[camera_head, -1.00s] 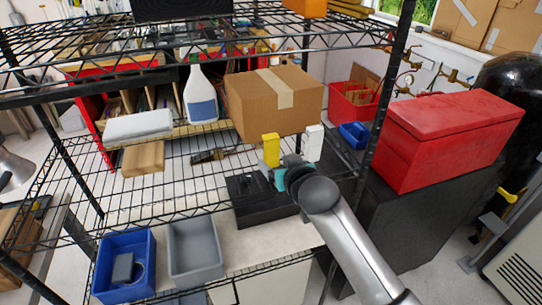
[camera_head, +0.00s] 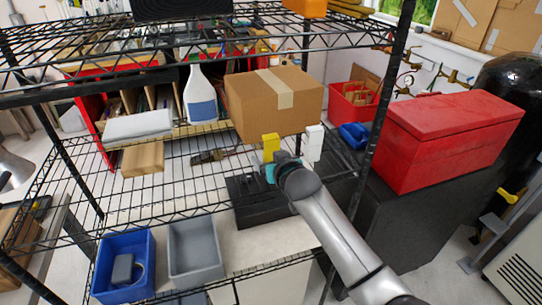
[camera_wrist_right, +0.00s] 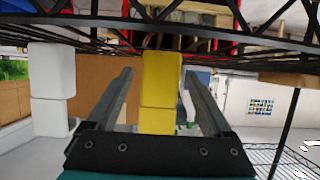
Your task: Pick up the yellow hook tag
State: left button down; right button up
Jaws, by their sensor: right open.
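The yellow hook tag (camera_head: 270,146) is a small upright yellow block in front of the cardboard box, at the middle of the shelf unit. My right gripper (camera_head: 269,163) is just below and in front of it in the head view; its fingers are mostly hidden there. In the right wrist view, the two fingers of the right gripper (camera_wrist_right: 159,80) are apart, one on each side of the yellow tag (camera_wrist_right: 160,110) as seen from the wrist. I cannot tell how deep the tag is between them. My left gripper is not in view.
A white block (camera_head: 314,143) like the yellow one is close on the right and also shows in the wrist view (camera_wrist_right: 51,90). A cardboard box (camera_head: 300,100) is behind. A black box (camera_head: 262,205) is below the gripper. Wire shelf (camera_head: 290,42) is above.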

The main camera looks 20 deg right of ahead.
jog(key=shift+c, duration=0.3)
grip_shut()
dwell(0.3)
notch_tip(320, 180, up, 20)
jog(key=p, duration=0.1)
dwell(0.5)
